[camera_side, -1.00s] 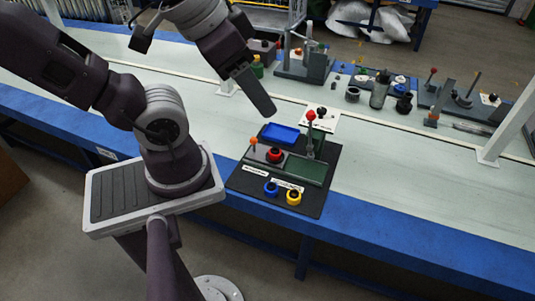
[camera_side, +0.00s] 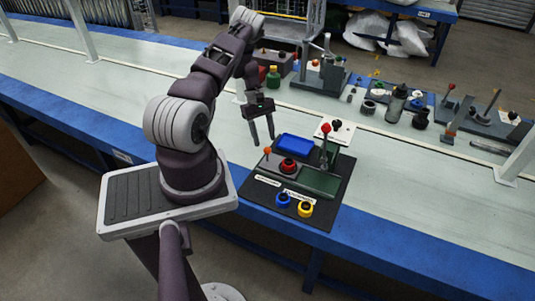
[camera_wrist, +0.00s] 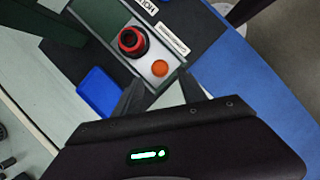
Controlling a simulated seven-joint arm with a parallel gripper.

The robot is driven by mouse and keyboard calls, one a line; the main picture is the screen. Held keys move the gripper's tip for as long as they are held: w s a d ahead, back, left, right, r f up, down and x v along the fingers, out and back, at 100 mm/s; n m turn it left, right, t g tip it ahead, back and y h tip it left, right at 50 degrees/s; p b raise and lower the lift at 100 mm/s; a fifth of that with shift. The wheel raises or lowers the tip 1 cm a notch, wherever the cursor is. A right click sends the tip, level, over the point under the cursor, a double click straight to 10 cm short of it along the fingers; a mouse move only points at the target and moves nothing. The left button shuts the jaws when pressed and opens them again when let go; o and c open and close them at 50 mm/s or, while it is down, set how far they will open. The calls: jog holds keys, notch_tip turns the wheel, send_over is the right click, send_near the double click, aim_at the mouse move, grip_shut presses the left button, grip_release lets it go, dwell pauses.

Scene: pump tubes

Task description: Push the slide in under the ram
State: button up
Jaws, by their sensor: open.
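The slide (camera_side: 277,161) is a pale grey bar with an orange knob (camera_side: 267,150) at its left end. A red ring-shaped part with a dark centre (camera_side: 288,166) sits on it. The ram (camera_side: 324,152) stands to the right, with a red ball on its lever and a dark green base; the red part is left of it, not under it. My gripper (camera_side: 262,140) is open and empty, fingers down, just behind and left of the orange knob. In the wrist view the knob (camera_wrist: 160,68) lies just ahead of the gap between my fingers (camera_wrist: 161,91).
A blue tray (camera_side: 295,143) lies behind the slide. A blue ring (camera_side: 283,199) and a yellow ring (camera_side: 305,208) lie at the front of the black mat (camera_side: 265,195). A white card with a dark knob (camera_side: 340,130) is behind the ram. Other fixtures stand farther back.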

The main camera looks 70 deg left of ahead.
aim_at(268, 153)
jog(key=x, duration=0.7)
jog(key=shift+s, duration=0.1)
grip_shut()
dwell(1.1)
